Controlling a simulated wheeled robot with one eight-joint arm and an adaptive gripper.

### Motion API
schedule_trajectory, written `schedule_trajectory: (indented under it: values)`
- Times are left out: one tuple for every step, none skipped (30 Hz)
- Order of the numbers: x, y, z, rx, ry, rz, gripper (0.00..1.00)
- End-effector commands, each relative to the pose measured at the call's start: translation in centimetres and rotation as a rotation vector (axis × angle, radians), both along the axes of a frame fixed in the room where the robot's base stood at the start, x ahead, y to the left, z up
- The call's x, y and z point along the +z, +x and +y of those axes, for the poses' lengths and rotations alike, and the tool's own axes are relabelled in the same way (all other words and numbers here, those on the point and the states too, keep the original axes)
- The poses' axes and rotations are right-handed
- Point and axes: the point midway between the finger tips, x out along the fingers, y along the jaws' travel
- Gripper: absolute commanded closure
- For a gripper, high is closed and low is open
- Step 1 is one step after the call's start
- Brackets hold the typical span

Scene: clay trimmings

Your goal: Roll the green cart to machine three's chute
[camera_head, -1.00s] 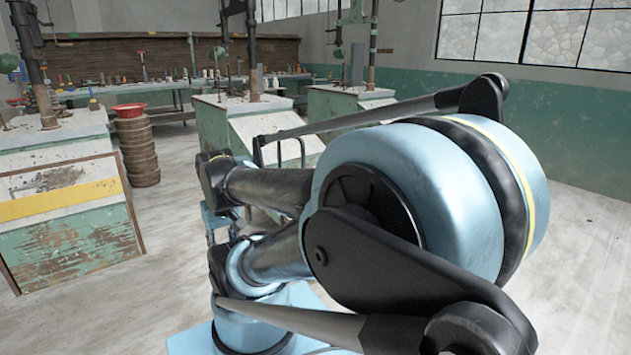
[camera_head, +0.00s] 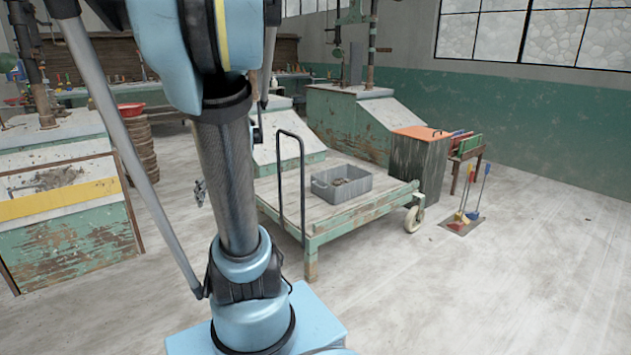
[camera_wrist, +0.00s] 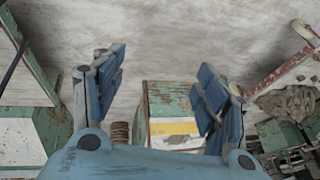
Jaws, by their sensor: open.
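The green cart (camera_head: 335,228) is a worn flat wooden platform standing on the floor at the middle of the head view. Its black upright handle (camera_head: 302,180) rises at its left end, and a pale wheel (camera_head: 414,219) shows at its right end. A grey crate (camera_head: 341,185) with some lumps in it sits on the deck. My arm covers part of the cart's left side. My gripper (camera_wrist: 160,88) is open and empty in the wrist view, its blue fingers wide apart. No contact with the cart shows. No machine number is readable.
Green machines with sloping fronts stand at left (camera_head: 70,229), middle (camera_head: 288,150) and right (camera_head: 345,119). An orange-topped bin (camera_head: 418,165) is close behind the cart's right end. The floor at right (camera_head: 540,270) is clear.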

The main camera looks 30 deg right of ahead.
Motion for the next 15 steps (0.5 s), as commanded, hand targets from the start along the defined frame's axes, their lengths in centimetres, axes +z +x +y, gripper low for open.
schedule_trajectory:
  values:
    - [0.2,1.5,-1.0,-0.004,0.012,-0.018,0.33]
    - [0.3,2.3,-1.5,-0.002,0.018,-0.030,0.33]
    - [0.5,3.3,-2.2,-0.002,0.027,-0.048,0.33]
    - [0.5,4.1,-2.7,0.000,0.032,-0.060,0.33]
    - [0.6,4.9,-3.3,0.000,0.039,-0.074,0.33]
    - [0.7,5.9,-4.1,0.001,0.046,-0.092,0.33]
    - [0.7,6.6,-4.8,0.001,0.050,-0.106,0.33]
    - [0.7,7.4,-5.4,0.001,0.055,-0.120,0.33]
    - [0.7,8.3,-6.4,0.001,0.061,-0.138,0.33]
    - [0.7,9.1,-7.0,0.002,0.065,-0.153,0.33]
    - [0.7,9.7,-7.8,0.001,0.069,-0.167,0.33]
    - [0.6,10.6,-8.8,0.001,0.073,-0.187,0.33]
    - [0.5,11.3,-9.6,0.000,0.075,-0.202,0.33]
    - [0.5,12.0,-10.4,0.000,0.078,-0.217,0.33]
    - [0.3,12.8,-11.5,-0.001,0.080,-0.239,0.33]
